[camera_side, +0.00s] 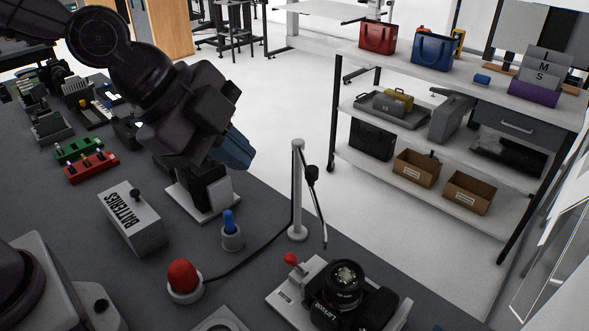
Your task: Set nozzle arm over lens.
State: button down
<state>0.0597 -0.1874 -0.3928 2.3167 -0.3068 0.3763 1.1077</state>
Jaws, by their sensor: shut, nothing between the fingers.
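A black camera with its lens (345,282) facing up sits on a light platform (281,303) at the bottom centre. Behind it stands a white post (297,195). The nozzle arm (318,208) hangs from a dark joint near the post's top and slants down to the right. Its tip ends above and behind the lens, slightly left of it, and looks apart from it. My gripper (240,155) has blue fingers and is shut and empty. It is tilted down, left of the post and well away from the lens.
A red dome button (183,277) with a black cable, a blue-tipped holder (231,233) and a batteries box (134,217) stand left of the post. Red and green blocks (80,151) lie farther left. A shelf unit (440,150) stands behind, across the floor.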

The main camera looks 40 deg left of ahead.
aim_at(314, 194)
jog(key=w+d+f, duration=0.1)
jog(key=w+f, duration=0.5)
jog(key=w, duration=0.2)
jog(key=shift+d+f, duration=0.25)
jog(key=shift+d, duration=0.15)
jog(key=shift+w+d, duration=0.95)
jog(key=shift+w, duration=0.05)
